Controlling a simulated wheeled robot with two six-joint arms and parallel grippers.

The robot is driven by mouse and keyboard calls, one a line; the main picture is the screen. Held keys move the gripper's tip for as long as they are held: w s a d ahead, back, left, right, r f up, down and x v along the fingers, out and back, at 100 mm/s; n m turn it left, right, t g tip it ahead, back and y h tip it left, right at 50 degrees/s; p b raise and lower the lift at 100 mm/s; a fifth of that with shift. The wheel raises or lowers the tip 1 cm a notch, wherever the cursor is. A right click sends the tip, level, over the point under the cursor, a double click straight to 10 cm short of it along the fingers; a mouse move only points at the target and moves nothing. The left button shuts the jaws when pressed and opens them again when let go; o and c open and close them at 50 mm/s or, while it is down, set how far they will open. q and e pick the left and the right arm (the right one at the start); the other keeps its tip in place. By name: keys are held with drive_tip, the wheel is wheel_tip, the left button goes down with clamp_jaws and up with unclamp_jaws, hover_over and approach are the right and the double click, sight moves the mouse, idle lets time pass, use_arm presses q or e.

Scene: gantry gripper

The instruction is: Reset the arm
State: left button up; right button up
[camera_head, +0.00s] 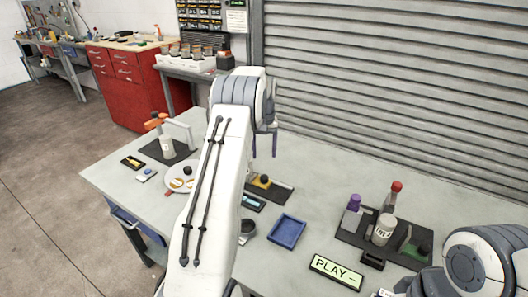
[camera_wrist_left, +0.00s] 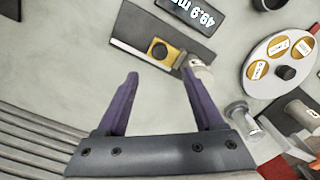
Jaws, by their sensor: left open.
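My left arm (camera_head: 212,190) rises across the middle of the head view and bends over at its top. My left gripper (camera_head: 264,145) hangs above the back of the grey table (camera_head: 330,190). Its two purple fingers are apart, and in the left wrist view the gripper (camera_wrist_left: 162,82) has nothing between its fingertips. A yellow block with a dark round hole (camera_wrist_left: 163,51) lies on a dark plate past the fingertips. My right arm (camera_head: 475,262) shows only in part at the lower right, and its gripper is out of sight.
A blue tray (camera_head: 287,232) and a PLAY sign (camera_head: 336,271) stand near the front. A dark tray with bottles (camera_head: 383,231) is at the right. A white round plate (camera_head: 179,179) and a dark mat (camera_head: 165,151) lie left. A grey shutter (camera_head: 390,80) stands behind the table.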

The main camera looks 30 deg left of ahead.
use_arm(q)
drive_tip(key=shift+d, duration=0.1)
idle(0.5)
drive_tip(key=s+d+r+m, duration=0.1)
drive_tip(key=d+r+m, duration=0.3)
drive_tip(key=d, duration=1.1)
drive_tip(key=s+d+r+m, duration=0.25)
drive_tip(key=s+d, duration=0.25)
drive_tip(key=d, duration=0.3)
drive_tip(key=s+d+r+m, duration=0.1)
drive_tip(key=s+d+r, duration=0.2)
drive_tip(key=s+d, duration=0.35)
drive_tip(key=s+d+f+m, duration=0.1)
drive_tip(key=s+d+m, duration=0.2)
drive_tip(key=s, duration=0.9)
drive_tip(key=s+d+m+h, duration=0.1)
drive_tip(key=s+d+m, duration=0.3)
drive_tip(key=s, duration=0.8)
drive_tip(key=shift+s+d+f, duration=0.2)
drive_tip(key=shift+s+f, duration=0.15)
drive_tip(key=shift+a, duration=0.1)
